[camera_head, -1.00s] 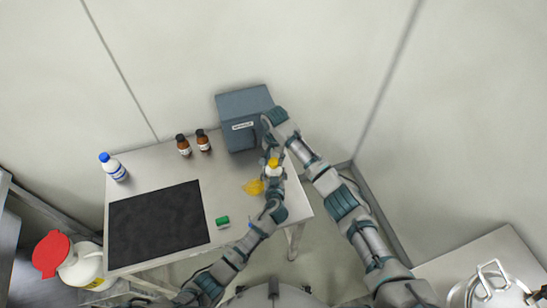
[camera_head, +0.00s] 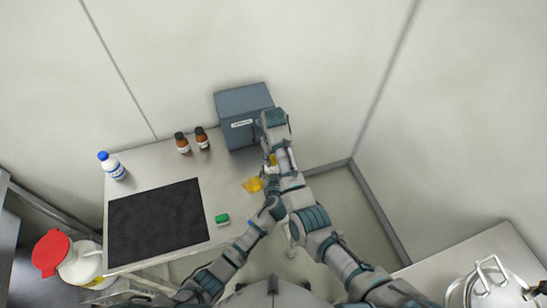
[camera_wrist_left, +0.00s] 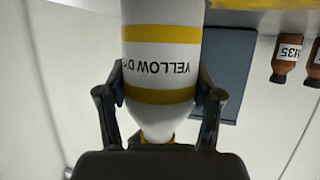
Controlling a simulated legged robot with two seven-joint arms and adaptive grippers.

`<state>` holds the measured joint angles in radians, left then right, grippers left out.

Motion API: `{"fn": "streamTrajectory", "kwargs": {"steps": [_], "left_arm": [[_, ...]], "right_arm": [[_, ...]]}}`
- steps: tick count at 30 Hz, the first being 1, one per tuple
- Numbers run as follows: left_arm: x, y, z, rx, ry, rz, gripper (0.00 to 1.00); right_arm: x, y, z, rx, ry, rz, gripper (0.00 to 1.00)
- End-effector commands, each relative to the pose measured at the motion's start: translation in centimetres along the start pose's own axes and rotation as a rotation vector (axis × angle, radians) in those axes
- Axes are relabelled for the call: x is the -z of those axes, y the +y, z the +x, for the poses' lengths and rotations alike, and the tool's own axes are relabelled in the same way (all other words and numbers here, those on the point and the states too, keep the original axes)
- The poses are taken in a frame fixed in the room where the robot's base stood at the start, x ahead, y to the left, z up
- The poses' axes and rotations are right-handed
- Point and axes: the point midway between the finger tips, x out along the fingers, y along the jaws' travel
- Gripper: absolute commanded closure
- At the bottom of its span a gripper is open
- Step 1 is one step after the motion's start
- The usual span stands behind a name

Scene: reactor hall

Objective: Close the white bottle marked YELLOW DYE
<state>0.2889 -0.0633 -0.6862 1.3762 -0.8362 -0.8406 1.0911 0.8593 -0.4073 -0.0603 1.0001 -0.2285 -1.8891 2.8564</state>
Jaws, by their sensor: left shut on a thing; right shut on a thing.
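The white bottle marked YELLOW DYE (camera_wrist_left: 162,62) has yellow bands and fills the middle of the left wrist view, where its lettering is upside down. My left gripper (camera_wrist_left: 160,108) is shut on it, one finger on each side. A bit of yellow shows at the bottle's narrow end, mostly hidden by the gripper. In the head view a yellow cap (camera_head: 273,160) shows at my right gripper (camera_head: 277,152), which is shut on it. My right arm covers most of the bottle there, so I cannot tell how the cap sits on the neck.
A yellow spill (camera_head: 253,184) and a green-topped item (camera_head: 222,219) are on the table (camera_head: 155,170). A grey box (camera_head: 243,108), two brown bottles (camera_head: 192,141) and a blue-capped bottle (camera_head: 111,166) stand along the back, beyond a black mat (camera_head: 157,222).

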Motion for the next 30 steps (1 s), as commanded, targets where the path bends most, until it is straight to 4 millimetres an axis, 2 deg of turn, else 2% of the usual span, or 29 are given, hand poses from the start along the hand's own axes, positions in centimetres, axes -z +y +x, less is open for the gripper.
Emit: {"fn": "streamTrajectory", "kwargs": {"steps": [3, 4, 6, 7, 16, 24, 30], "left_arm": [[-0.3, 0.1, -0.1, -0.001, -0.005, 0.001, 1.0], [-0.3, 0.1, -0.1, -0.001, -0.005, 0.001, 1.0], [-0.3, 0.1, -0.1, -0.001, -0.005, 0.0, 1.0], [-0.3, 0.1, -0.1, -0.001, -0.006, 0.0, 1.0], [-0.3, 0.0, 0.0, 0.0, -0.006, -0.001, 1.0], [-0.3, 0.0, 0.0, 0.0, -0.006, -0.001, 1.0], [-0.3, 0.0, 0.0, 0.0, -0.006, -0.001, 1.0]], "right_arm": [[-0.1, 0.0, -0.1, 0.002, -0.006, -0.002, 0.73], [-0.1, 0.0, -0.1, 0.002, -0.006, -0.002, 0.57], [-0.1, 0.0, -0.1, 0.002, -0.005, -0.003, 0.4], [-0.1, 0.0, -0.1, 0.002, -0.005, -0.003, 0.37], [-0.1, -0.1, -0.2, 0.001, -0.003, -0.004, 0.37], [-0.1, -0.1, -3.5, 0.002, -0.003, -0.005, 0.37], [-0.1, -0.1, -4.6, 0.001, -0.002, -0.004, 0.37]]}}
